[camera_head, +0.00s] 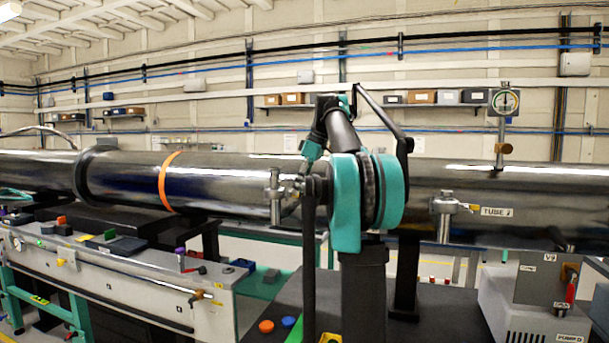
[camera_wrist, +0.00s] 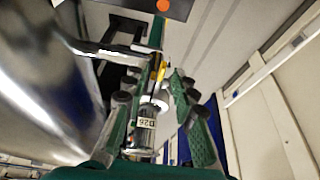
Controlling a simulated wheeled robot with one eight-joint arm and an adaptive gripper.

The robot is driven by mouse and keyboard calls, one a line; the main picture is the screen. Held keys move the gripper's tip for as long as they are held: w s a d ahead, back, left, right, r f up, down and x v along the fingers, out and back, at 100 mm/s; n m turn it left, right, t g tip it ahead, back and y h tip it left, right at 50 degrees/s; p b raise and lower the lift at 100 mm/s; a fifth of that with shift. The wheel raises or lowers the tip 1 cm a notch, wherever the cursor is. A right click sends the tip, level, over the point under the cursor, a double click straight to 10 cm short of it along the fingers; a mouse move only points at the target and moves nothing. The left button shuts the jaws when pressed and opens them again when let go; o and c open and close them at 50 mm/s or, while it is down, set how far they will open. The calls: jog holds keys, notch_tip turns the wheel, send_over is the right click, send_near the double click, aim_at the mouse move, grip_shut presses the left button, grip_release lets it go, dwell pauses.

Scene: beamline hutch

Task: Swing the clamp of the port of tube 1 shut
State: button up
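A long polished tube runs across the head view, with a "TUBE" label (camera_head: 496,211) at right whose number is hard to read. A metal port (camera_head: 445,206) hangs beside that label; another port (camera_head: 275,196) with a brass-coloured part stands left of my arm. In the wrist view the tube (camera_wrist: 45,85) fills the left side, and a metal port stub (camera_wrist: 105,50) reaches from it. My gripper (camera_wrist: 153,88) has its green fingers apart, either side of a small metal cylinder with a white tag (camera_wrist: 146,124) and a pale round part. Contact and the clamp's position cannot be told.
A grey bench (camera_head: 120,285) with small coloured parts stands at left below the tube. A pump unit (camera_head: 535,305) stands at lower right. A gauge (camera_head: 504,102) rises above the tube. An orange band (camera_head: 167,183) circles it.

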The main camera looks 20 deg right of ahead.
jog(key=v, duration=1.1)
jog(key=shift+r, duration=0.2)
jog(key=shift+s, duration=0.1)
